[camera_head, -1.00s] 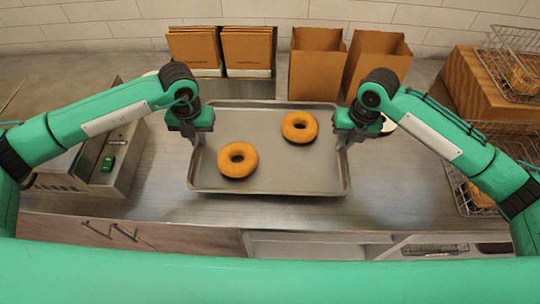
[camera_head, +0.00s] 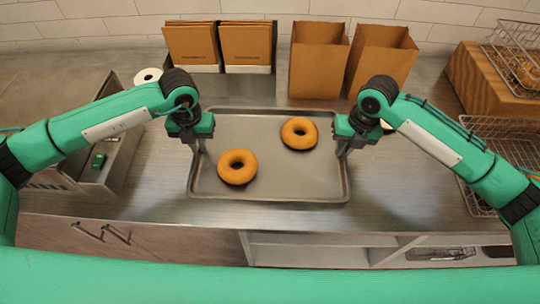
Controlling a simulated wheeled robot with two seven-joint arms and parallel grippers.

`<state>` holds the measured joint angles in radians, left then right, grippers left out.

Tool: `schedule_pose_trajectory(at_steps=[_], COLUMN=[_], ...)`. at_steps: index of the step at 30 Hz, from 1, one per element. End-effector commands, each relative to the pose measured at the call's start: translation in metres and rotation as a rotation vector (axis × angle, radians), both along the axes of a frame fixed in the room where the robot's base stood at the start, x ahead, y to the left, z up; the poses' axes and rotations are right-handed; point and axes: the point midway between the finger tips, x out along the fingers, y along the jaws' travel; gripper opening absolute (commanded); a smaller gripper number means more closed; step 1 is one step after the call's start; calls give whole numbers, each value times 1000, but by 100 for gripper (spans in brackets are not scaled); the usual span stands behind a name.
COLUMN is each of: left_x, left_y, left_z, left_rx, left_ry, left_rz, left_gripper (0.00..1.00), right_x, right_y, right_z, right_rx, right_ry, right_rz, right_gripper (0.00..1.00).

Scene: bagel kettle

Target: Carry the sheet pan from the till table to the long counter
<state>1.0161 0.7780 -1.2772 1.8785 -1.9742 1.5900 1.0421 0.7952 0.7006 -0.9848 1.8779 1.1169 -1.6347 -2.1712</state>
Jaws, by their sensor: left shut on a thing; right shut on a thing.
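The grey sheet pan (camera_head: 270,190) is in the middle of the head view, over the steel table (camera_head: 400,205). One bagel (camera_head: 237,179) lies in its left part and another bagel (camera_head: 287,133) near its far right. My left gripper (camera_head: 197,150) is shut on the pan's left rim. My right gripper (camera_head: 345,150) is shut on the pan's right rim. The fingertips are partly hidden by the gripper bodies. I cannot tell for sure whether the pan touches the table or hangs just above it.
Flat brown bags (camera_head: 192,45) and open paper bags (camera_head: 318,62) stand behind the pan. An open till drawer (camera_head: 115,165) is at left, with a white roll (camera_head: 148,76) behind it. A wooden block (camera_head: 480,80) and wire baskets (camera_head: 500,150) are at right. Bare table lies on both sides.

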Motion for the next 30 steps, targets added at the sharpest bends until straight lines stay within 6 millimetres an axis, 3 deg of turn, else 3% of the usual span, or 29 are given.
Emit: schedule_pose_trajectory(at_steps=[1, 2, 4, 5, 13, 17, 30], left_x=[-2, -2, -2, -2, -1, 0, 0], left_y=[-11, -11, -10, -10, -6, -6, -6], left_z=[-2, 0, 0, 0, 1, 11, 98], left_rx=[-23, -22, -21, -20, -13, -13, -15], left_ry=[-3, -2, -1, -2, -2, -4, -5], left_rz=[-15, -15, -14, -13, -8, -7, -10], left_gripper=[0, 19, 32, 35, 35, 35, 35], right_x=[-2, -2, -2, -1, 0, 0, 0], right_y=[10, 10, 9, 9, 6, 5, 4], right_z=[-2, 0, 1, 0, 0, 0, -1], right_rx=[23, 23, 21, 20, 13, 11, 9], right_ry=[-4, -3, -4, -4, -3, -3, -3], right_rz=[12, 12, 11, 11, 6, 5, 4], right_gripper=[0, 16, 30, 32, 32, 32, 32])
